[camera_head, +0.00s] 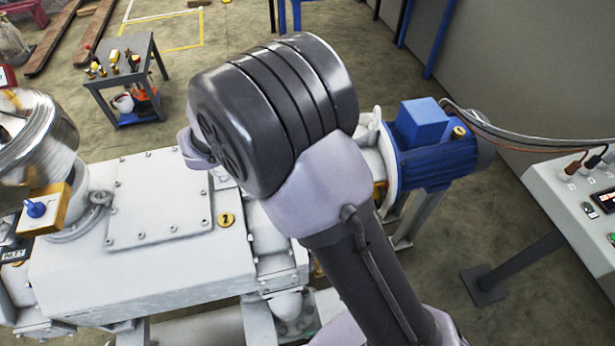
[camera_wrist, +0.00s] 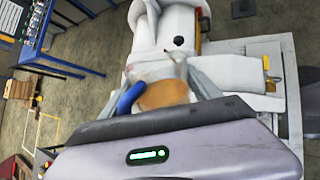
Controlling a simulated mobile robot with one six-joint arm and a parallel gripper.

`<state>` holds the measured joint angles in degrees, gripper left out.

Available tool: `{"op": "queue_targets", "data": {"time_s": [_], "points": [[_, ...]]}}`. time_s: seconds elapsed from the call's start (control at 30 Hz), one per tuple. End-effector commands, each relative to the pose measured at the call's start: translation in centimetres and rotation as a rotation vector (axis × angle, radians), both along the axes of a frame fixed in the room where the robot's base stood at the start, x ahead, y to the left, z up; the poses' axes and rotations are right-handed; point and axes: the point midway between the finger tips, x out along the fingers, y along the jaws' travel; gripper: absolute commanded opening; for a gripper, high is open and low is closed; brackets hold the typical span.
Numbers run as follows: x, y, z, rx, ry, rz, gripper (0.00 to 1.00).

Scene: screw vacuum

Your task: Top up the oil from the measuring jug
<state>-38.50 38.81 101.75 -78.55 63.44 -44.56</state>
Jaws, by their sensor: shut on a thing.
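The measuring jug (camera_wrist: 163,90) is clear, with amber oil in it and a blue handle at its left, in the middle of the wrist view. My gripper (camera_wrist: 165,78) is shut on the jug, its grey fingers at either side. I cannot tell how far the jug is tilted. Beyond it is the white pump body (camera_wrist: 166,22) with a dark round spot, perhaps an opening. In the head view the white pump (camera_head: 150,270) spans the lower left. My dark arm hides the jug and gripper there.
A blue motor (camera_head: 437,145) is right of my arm, with a control panel (camera_head: 590,215) at the far right. A metal cylinder (camera_head: 38,140) and a yellow box with a blue knob (camera_head: 45,210) are at the left. A small cart (camera_head: 125,75) stands behind on open floor.

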Motion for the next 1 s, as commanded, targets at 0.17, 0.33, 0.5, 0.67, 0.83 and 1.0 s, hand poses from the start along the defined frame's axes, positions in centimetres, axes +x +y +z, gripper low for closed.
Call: {"op": "queue_targets", "data": {"time_s": [0.17,0.33,0.5,0.67,0.83,1.0], "points": [[0.04,0.0,0.02,0.006,0.0,0.0,0.02],[0.04,-0.01,0.01,0.011,0.001,0.0,0.02],[0.05,-0.03,-0.01,0.016,0.002,0.0,0.02],[0.05,-0.05,-0.03,0.021,0.003,0.0,0.02],[0.05,-0.07,-0.05,0.026,0.004,0.0,0.02],[0.06,-0.08,-0.07,0.031,0.005,0.0,0.02]]}}
